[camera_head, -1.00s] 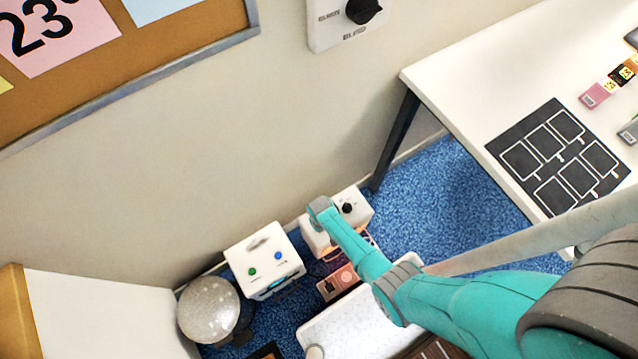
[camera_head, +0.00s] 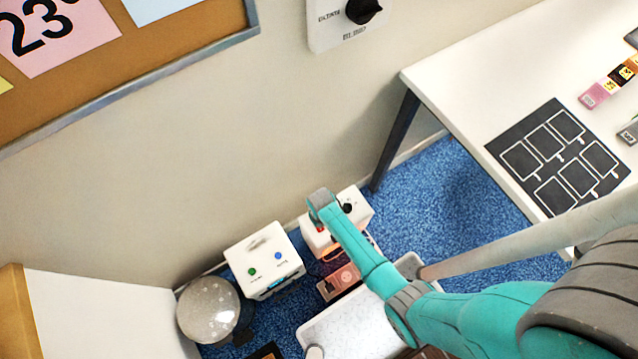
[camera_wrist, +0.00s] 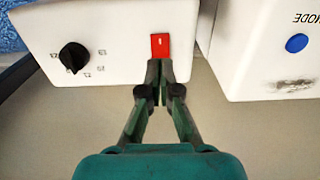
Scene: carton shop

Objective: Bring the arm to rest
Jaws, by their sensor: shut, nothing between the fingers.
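My gripper (camera_wrist: 160,82) is shut and empty in the wrist view. Its fingertips are just below a red switch (camera_wrist: 160,47) on a white box (camera_wrist: 110,45) with a black dial (camera_wrist: 74,57); I cannot tell whether they touch the box. In the head view my teal arm (camera_head: 358,250) reaches from the lower right over to the same white box (camera_head: 358,206). The gripper fingers are hidden there behind my wrist.
A white box with green and blue buttons (camera_head: 264,260) stands left of the dial box. A grey dome (camera_head: 208,308) is further left. A white table (camera_head: 490,90) with a black mat (camera_head: 530,150) is at right. A wall dial (camera_head: 362,10) is above. Blue carpet (camera_head: 425,195) is free.

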